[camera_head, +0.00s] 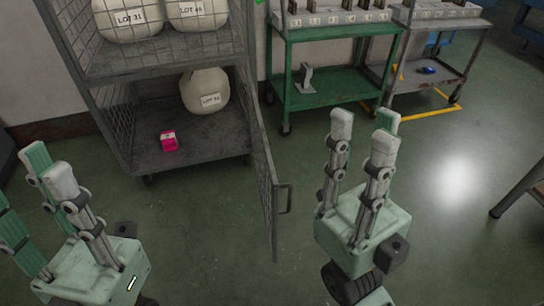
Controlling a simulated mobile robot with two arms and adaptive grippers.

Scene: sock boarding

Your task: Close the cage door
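The cage (165,62) is a grey mesh cabinet on casters at the upper left. Its mesh door (266,180) stands swung open toward me at the right side, with a handle (286,199) on its right face. My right gripper (362,125) is to the right of the handle, apart from it, fingers pointing up the picture and spread with nothing between them. My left gripper (48,172) is at the lower left, in front of the cage and left of the door; its fingers are apart and look empty.
Sacks labelled LOT (205,92) and a pink box (169,141) sit inside the cage. A green cart (330,85) and a grey cart (428,78) stand at the back. A table edge (524,188) shows at the right. The floor around the door is clear.

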